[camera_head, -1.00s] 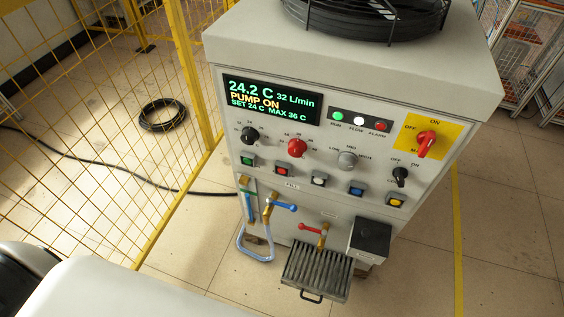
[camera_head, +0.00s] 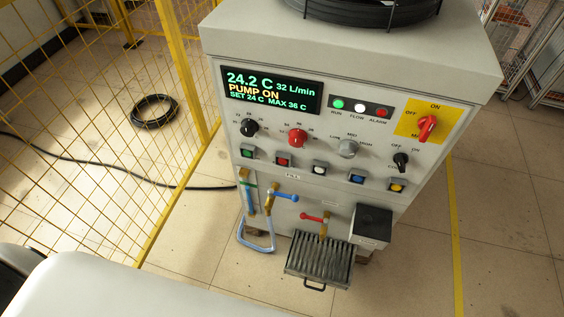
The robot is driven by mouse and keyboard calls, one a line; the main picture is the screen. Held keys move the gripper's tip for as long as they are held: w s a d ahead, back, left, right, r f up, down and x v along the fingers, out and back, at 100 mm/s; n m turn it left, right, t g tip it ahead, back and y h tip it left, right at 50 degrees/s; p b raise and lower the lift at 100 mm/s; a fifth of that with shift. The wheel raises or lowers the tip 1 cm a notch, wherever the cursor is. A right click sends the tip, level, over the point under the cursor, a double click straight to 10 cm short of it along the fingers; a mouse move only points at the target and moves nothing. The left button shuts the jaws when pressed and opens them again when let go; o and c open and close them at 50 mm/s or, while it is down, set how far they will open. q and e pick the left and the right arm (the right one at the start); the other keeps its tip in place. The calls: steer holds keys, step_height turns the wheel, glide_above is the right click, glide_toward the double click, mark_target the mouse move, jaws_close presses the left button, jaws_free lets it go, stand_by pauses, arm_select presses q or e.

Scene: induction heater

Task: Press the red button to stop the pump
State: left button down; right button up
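The red button (camera_head: 283,160) is a small square push button in the row below the knobs on the front of a pale grey chiller cabinet (camera_head: 300,58). It is second from the left, between the green button (camera_head: 248,151) and the white button (camera_head: 319,168). The display (camera_head: 271,92) reads 24.2 C, 32 L/min, PUMP ON, SET 24 C, MAX 36 C. The green RUN lamp (camera_head: 338,104) looks lit. Neither of my grippers shows in the head view, and nothing covers the red button.
A red knob (camera_head: 297,138) sits above the red button. Taps with blue (camera_head: 284,196) and red (camera_head: 312,217) handles stick out below, above a drain tray (camera_head: 318,262). A yellow mesh fence (camera_head: 110,120) stands left.

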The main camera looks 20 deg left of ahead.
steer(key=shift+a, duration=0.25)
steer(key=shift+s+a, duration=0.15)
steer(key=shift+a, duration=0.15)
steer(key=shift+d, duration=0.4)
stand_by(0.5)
